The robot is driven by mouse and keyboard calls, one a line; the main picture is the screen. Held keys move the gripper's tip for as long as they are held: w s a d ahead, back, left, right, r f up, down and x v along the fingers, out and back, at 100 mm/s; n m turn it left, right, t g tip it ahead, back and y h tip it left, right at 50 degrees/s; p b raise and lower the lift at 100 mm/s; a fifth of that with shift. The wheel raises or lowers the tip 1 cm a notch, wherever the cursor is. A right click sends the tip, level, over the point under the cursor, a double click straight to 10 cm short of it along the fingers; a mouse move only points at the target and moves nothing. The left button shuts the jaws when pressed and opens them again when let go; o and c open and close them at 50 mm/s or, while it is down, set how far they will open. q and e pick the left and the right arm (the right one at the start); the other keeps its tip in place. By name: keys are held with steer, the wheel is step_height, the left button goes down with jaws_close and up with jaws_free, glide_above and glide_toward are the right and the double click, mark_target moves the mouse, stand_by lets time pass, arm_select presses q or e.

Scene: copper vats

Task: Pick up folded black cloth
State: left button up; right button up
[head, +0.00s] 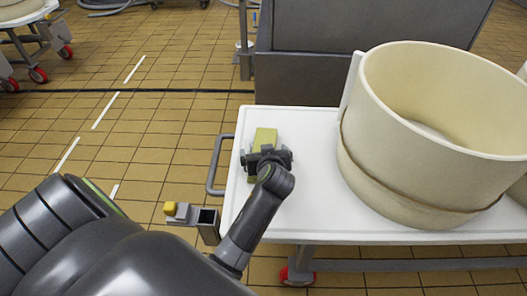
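No folded black cloth can be made out in the head view. My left gripper (266,158) is over the left end of a white cart top (308,190). It is dark and seen from behind, so its fingers and anything between them are hidden. A yellow-green block-like thing (265,138) shows just beyond the gripper; I cannot tell whether they touch. My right gripper is not in view.
A large cream round mould (430,125) with a band stands on the right of the cart top. A grey handle (218,165) sticks out at the cart's left edge. A grey vat (365,45) stands behind. Tiled floor (150,130) is open to the left.

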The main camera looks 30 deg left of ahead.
arm_select(q)
steer(key=shift+d, duration=0.1)
steer(key=c, duration=1.2)
